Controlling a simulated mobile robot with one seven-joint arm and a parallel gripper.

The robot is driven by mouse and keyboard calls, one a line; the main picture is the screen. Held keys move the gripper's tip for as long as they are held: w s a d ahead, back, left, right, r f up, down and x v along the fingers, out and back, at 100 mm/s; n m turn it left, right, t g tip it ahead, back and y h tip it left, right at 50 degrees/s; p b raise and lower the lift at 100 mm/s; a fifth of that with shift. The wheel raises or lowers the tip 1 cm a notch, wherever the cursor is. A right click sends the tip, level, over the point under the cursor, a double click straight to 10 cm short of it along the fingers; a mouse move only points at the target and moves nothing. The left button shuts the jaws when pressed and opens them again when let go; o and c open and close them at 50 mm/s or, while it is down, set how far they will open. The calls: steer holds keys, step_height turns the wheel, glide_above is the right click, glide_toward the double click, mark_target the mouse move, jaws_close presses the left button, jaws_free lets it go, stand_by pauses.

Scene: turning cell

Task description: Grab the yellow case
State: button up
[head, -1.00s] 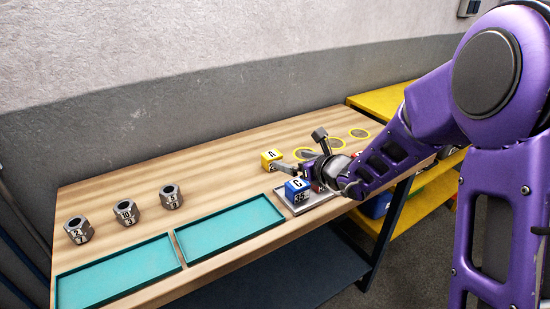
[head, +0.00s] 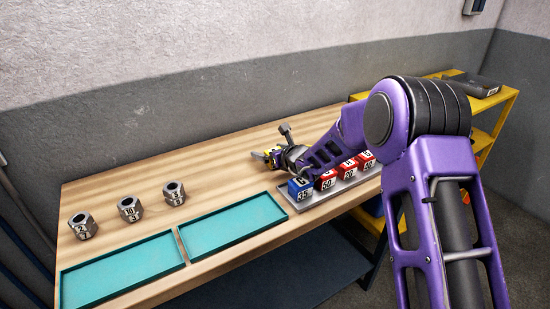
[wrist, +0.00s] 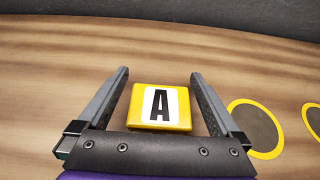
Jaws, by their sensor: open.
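The yellow case (wrist: 183,112) has a white label with a black letter A and sits on the wooden bench (head: 150,183). In the wrist view it lies between the two fingers of my gripper (wrist: 160,95). The fingers are open, with a gap on each side of the case. In the head view my gripper (head: 266,157) is at the case, and my arm hides most of it.
A tray (head: 345,184) with a blue case (head: 299,190) and several red cases stands at the front right. Two teal trays (head: 232,223) lie at the front edge. Several metal nuts (head: 130,209) stand at left. Ringed round spots (wrist: 257,128) lie right of the case.

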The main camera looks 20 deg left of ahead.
steer(key=shift+w+a+f, duration=0.15)
steer(key=shift+w+a, duration=0.1)
steer(key=shift+c, duration=0.2)
